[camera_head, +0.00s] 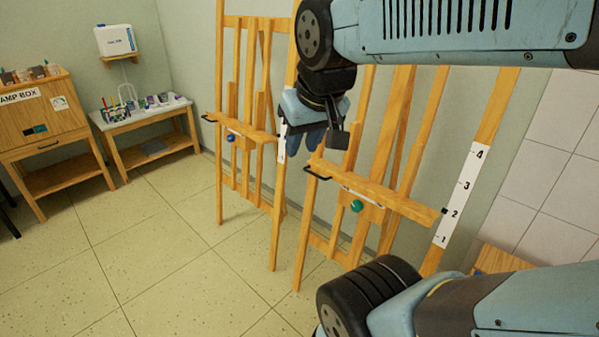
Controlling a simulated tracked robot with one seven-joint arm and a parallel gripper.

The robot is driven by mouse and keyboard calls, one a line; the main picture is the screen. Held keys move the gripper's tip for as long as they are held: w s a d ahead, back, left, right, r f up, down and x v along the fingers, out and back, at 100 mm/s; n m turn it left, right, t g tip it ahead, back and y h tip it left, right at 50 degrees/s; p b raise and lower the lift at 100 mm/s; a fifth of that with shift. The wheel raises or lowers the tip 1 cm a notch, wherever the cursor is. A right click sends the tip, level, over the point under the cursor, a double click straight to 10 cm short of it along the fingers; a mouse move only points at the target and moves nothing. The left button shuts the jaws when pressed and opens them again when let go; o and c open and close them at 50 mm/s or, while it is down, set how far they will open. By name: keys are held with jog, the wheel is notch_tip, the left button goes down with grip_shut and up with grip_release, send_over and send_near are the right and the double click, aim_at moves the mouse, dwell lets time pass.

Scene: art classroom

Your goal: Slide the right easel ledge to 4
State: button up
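The right easel is wooden, and its ledge (385,192) runs across its front, with a green knob (357,206) near the middle. A black handle (316,173) sticks out at the ledge's left end. A white scale (461,196) marked 1 to 4 is on the right leg. A small black marker (445,211) at the ledge's right end is level with about 2. My gripper (308,140) points down, above and slightly left of the black handle and apart from it. Its fingers look dark and close together, but whether they are open or shut is unclear.
The left easel (240,134) has a similar ledge with a blue knob (231,138). A white-topped table (145,117) with art supplies and a wooden cabinet (38,122) stand at the left. The tiled floor (150,255) in front is clear. My arm hides the upper right.

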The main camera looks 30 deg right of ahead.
jog(key=w+d+f+m+g+h, duration=0.1)
jog(key=w+d+f+g+h, duration=0.35)
jog(key=w+f, duration=0.4)
jog(key=w+d+f+m+g+h, duration=0.1)
jog(key=w+d+f+g+h, duration=0.2)
jog(key=w+d+f, duration=0.5)
jog(key=w+a+f+n+t+h, duration=0.2)
jog(key=w+f+n+t+h, duration=0.25)
jog(key=f, duration=0.45)
jog(key=w+a+f+n+t+h, duration=0.1)
jog(key=w+f+n+t+h, duration=0.1)
jog(key=w+f+t+h, duration=0.45)
jog(key=w+d+g, duration=0.1)
jog(key=w+d, duration=0.1)
jog(key=d, duration=0.2)
jog(key=w+d+f+y, duration=0.1)
jog(key=w+d, duration=0.1)
jog(key=d, duration=0.2)
jog(key=w+d+f+g, duration=0.1)
jog(key=d, duration=0.3)
jog(key=shift+w+d+f+g+y, duration=0.2)
jog(key=shift+w+d+g+y, duration=0.15)
jog(key=shift+w, duration=0.05)
grip_shut()
